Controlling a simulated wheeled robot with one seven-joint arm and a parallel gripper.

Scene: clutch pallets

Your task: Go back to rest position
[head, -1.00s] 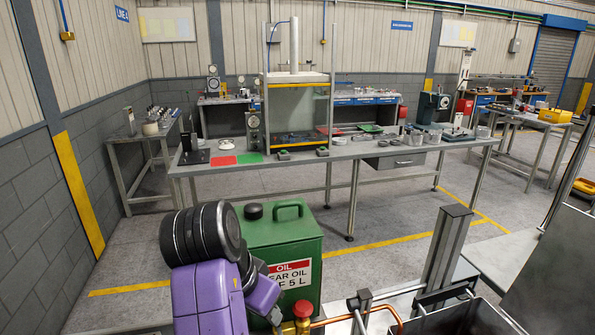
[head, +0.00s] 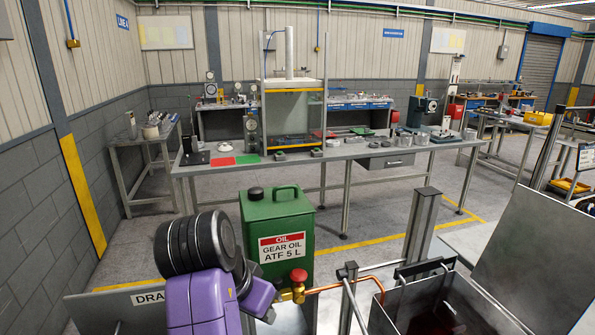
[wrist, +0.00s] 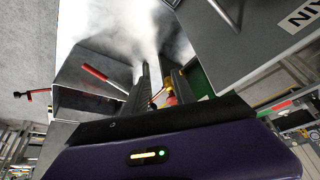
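My purple arm with its black round joint shows at the lower left of the head view, in front of a green gear oil can. My gripper is out of sight in the head view. In the wrist view, my gripper (wrist: 163,88) shows as two dark fingers standing apart beyond the purple and black wrist body. Nothing is seen held between them. A red knob and yellow brass valve part show beyond the gap. Whitish vapour or glare blurs the area past the fingertips.
The green oil can (head: 276,215), red-knobbed brass valve (head: 298,281) and copper pipe (head: 345,285) are close to my arm. A metal post (head: 421,225) and an open metal bin (head: 385,318) stand right.

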